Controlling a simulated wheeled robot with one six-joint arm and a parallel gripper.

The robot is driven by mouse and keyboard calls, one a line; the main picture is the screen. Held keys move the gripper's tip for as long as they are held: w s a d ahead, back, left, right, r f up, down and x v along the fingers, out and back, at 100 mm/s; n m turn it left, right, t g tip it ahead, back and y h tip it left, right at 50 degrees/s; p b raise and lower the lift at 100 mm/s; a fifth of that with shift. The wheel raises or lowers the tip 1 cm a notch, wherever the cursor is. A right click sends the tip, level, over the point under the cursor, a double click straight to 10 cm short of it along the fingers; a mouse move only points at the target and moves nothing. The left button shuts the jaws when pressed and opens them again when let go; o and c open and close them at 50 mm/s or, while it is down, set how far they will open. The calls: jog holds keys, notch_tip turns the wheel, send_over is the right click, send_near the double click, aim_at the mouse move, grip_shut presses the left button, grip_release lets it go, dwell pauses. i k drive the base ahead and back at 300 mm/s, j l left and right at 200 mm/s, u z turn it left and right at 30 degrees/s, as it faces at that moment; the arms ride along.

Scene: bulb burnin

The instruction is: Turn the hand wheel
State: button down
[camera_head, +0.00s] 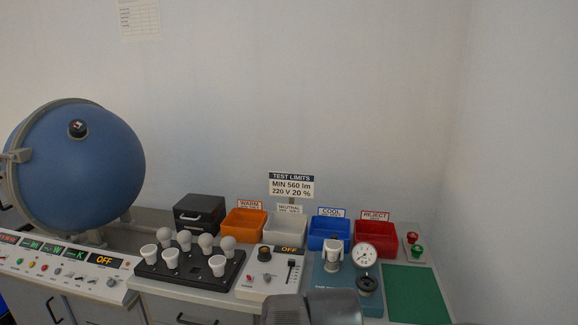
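A small dark round wheel (367,286), which looks like the hand wheel, sits at the front right of a blue bench device (325,280). A white round dial gauge (364,256) stands just behind the wheel. Grey parts of my own arm rise at the bottom edge, in front of the blue device and just left of the wheel. They hide the front of this device. I see no gripper fingers in this view.
A green mat (416,293) lies bare to the right. Blue (329,246) and red (375,252) bins stand behind the device. A blue sphere (75,170) stands far left.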

aim_at(366, 278)
jog(key=i+l+z, duration=0.2)
jog(key=z, duration=0.25)
jog(key=i+l+z, duration=0.2)
jog(key=z, duration=0.3)
jog(key=i+l+z, duration=0.1)
jog(key=i+z, duration=0.15)
jog(key=z, duration=0.2)
